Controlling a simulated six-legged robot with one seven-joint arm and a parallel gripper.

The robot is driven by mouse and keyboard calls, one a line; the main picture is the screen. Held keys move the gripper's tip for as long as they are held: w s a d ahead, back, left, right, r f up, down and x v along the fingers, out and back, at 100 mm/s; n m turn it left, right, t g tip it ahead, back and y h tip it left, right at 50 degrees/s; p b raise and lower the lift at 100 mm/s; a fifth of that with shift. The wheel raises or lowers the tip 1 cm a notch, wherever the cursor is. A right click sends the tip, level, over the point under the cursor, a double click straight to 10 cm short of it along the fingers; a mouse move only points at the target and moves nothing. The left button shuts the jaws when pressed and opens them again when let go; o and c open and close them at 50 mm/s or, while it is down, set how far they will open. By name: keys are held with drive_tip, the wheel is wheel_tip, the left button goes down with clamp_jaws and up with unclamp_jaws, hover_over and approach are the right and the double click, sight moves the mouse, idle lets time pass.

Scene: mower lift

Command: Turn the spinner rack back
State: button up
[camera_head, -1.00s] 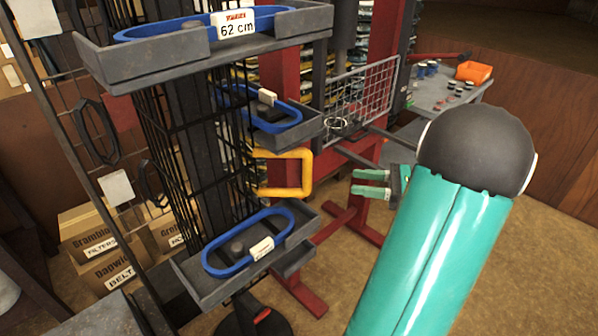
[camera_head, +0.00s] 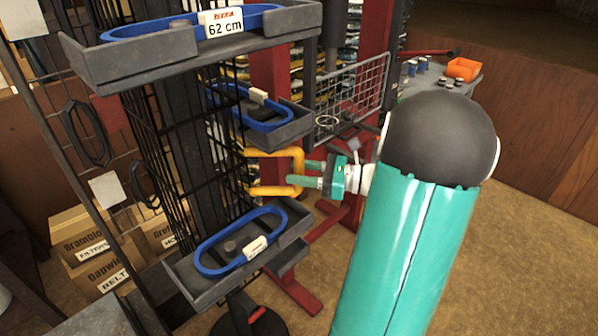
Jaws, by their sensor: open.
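The spinner rack (camera_head: 180,165) is a black wire column at the left of the view, with grey trays that hold blue belts. A yellow handle (camera_head: 272,153) sticks out from its right side between the middle tray and the lower tray (camera_head: 205,285). My gripper (camera_head: 302,175) is open, its two green fingers pointing left at the handle's outer bar. The fingertips overlap the handle's right end in the picture. I cannot tell whether they touch it or whether the bar is between them. My arm covers part of the lower right.
Cardboard boxes (camera_head: 92,262) stand on the floor at the left. A red lift frame (camera_head: 372,50) with a wire basket (camera_head: 352,97) is behind the gripper. Carpet at the right is clear.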

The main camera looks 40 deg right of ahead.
drive_tip(key=shift+w+a, duration=0.2)
clamp_jaws()
